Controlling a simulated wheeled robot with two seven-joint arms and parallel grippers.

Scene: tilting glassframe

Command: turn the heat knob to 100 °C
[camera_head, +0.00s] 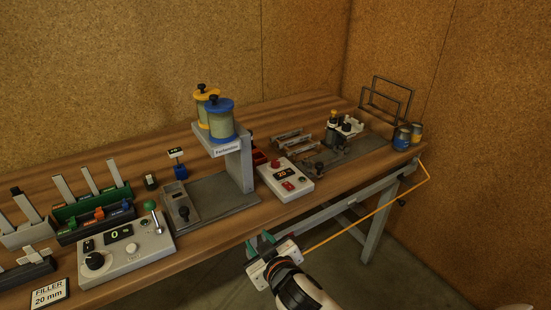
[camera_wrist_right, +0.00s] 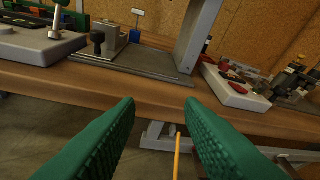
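A grey control box (camera_head: 125,252) stands at the front left of the bench. I cannot read which knob is for heat. My right gripper (camera_head: 262,240) is open and empty, in front of the bench edge, apart from both boxes; its green fingers (camera_wrist_right: 160,125) are spread. My left gripper is out of view.
A filler sign (camera_head: 49,294) is at the near left. An orange line (camera_head: 365,215) runs from the bench's right end toward my right gripper. Jars (camera_head: 402,138) stand at the right.

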